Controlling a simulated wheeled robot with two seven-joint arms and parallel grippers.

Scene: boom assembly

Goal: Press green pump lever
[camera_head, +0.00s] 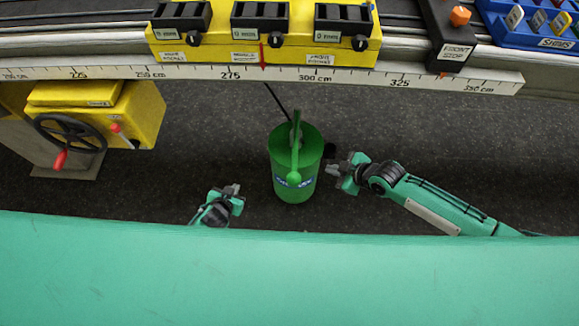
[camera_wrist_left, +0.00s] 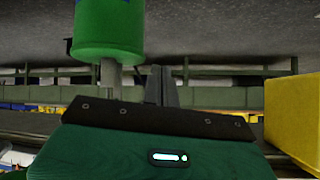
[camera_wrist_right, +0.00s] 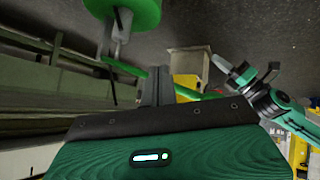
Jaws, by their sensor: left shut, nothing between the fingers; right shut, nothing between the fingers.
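The green pump (camera_head: 284,186) is a bucket-like cylinder standing upright on the dark floor. Its green lever (camera_head: 296,140) runs over the top and ends in a round knob toward me. My left gripper (camera_head: 234,189) is shut and empty, to the left of the pump and apart from it. My right gripper (camera_head: 333,172) is shut and empty, close to the pump's right side; I cannot tell the exact gap. The pump body also shows in the left wrist view (camera_wrist_left: 108,32) and in the right wrist view (camera_wrist_right: 128,10), where a thin green bar, likely the lever, appears.
A yellow box with a black handwheel (camera_head: 70,133) stands at the left. A rail with a centimetre scale (camera_head: 190,72) and a yellow rack (camera_head: 215,49) run along the back. A thin black line leads from the pump to the rail. Floor around the pump is mostly clear.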

